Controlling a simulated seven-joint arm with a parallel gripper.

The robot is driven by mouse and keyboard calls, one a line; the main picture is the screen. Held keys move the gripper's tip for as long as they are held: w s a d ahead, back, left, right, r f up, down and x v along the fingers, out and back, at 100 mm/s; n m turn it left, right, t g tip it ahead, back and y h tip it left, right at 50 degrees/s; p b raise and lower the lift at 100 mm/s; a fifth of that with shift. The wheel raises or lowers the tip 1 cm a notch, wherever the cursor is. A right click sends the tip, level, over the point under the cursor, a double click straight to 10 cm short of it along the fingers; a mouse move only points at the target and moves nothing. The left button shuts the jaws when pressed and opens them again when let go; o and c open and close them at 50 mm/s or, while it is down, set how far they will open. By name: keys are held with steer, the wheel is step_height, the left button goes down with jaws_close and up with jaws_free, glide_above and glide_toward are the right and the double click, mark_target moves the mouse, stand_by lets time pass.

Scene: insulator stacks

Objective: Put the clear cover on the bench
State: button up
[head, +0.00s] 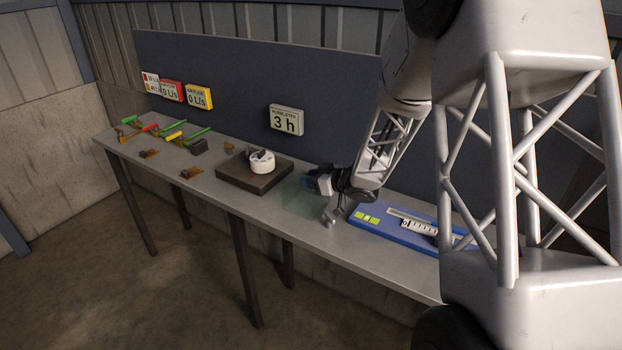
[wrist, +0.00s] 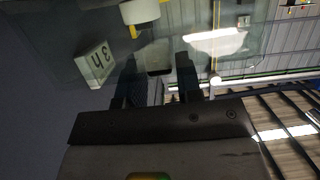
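The clear cover (head: 299,197) is a faint greenish see-through box at the middle of the bench (head: 222,188), just left of my gripper (head: 318,182) in the head view. In the wrist view the cover (wrist: 245,42) spreads ahead of the fingers, with pale edges and a bright reflection. My gripper (wrist: 160,82) has its two dark fingers apart, with a small grey piece between them that looks like the cover's handle; it appears shut on it. The cover's lower edge is hard to make out, so I cannot tell whether it touches the bench.
A dark square base (head: 240,177) with a white round part (head: 262,162) stands left of the cover. A blue tray (head: 372,230) with a scale lies to the right. Several coloured-handled tools lie at the far left. A "3 h" sign (head: 287,119) is on the back panel.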

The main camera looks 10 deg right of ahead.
steer(key=shift+o, duration=1.3)
steer(key=shift+r, duration=0.15)
steer(key=v, duration=1.2)
steer(key=shift+r, duration=0.1)
